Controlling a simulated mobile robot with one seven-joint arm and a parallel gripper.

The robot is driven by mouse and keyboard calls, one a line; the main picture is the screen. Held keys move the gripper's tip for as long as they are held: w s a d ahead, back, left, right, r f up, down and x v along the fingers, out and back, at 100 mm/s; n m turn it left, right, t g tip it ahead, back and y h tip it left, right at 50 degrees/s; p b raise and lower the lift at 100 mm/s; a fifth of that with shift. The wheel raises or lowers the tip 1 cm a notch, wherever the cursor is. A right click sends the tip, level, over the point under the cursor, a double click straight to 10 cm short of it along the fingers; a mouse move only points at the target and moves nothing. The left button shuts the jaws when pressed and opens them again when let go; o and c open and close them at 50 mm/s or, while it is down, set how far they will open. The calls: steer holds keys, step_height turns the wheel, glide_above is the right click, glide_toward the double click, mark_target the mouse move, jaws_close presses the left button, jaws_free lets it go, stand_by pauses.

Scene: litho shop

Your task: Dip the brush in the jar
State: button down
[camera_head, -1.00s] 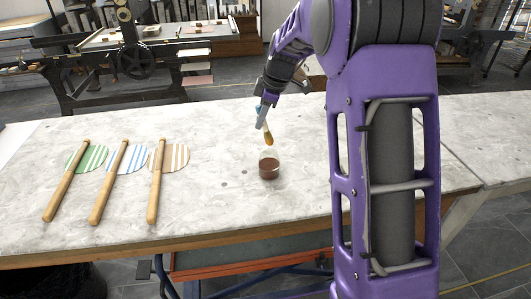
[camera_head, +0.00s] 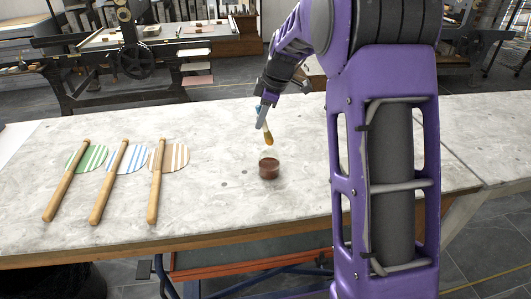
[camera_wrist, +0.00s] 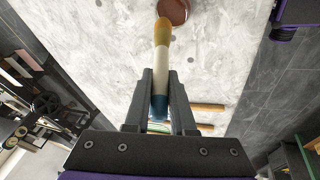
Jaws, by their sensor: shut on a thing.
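My gripper (camera_head: 262,108) is shut on the brush, which has a blue end, a pale middle and a yellow-brown tip. The brush (camera_head: 268,136) hangs tip down, slightly tilted, just above the jar. In the wrist view the brush (camera_wrist: 161,65) runs out from between my gripper's fingers (camera_wrist: 160,98). The jar (camera_head: 269,171) is small and clear, with dark red-brown contents, and stands on the pale stone table. The wrist view shows part of the jar (camera_wrist: 173,10) at the top edge, beyond the brush tip. A gap shows between tip and jar in the head view.
Three striped round paddles with wooden handles, green (camera_head: 92,158), blue (camera_head: 131,158) and brown (camera_head: 174,158), lie on the left of the table (camera_head: 230,215). The tabletop around the jar is clear. A press (camera_head: 130,55) stands behind.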

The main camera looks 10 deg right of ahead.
mark_target(260, 106)
stand_by(0.4)
steer(key=shift+r+p, duration=1.25)
steer(key=shift+r, duration=0.85)
steer(key=shift+s+f, duration=0.1)
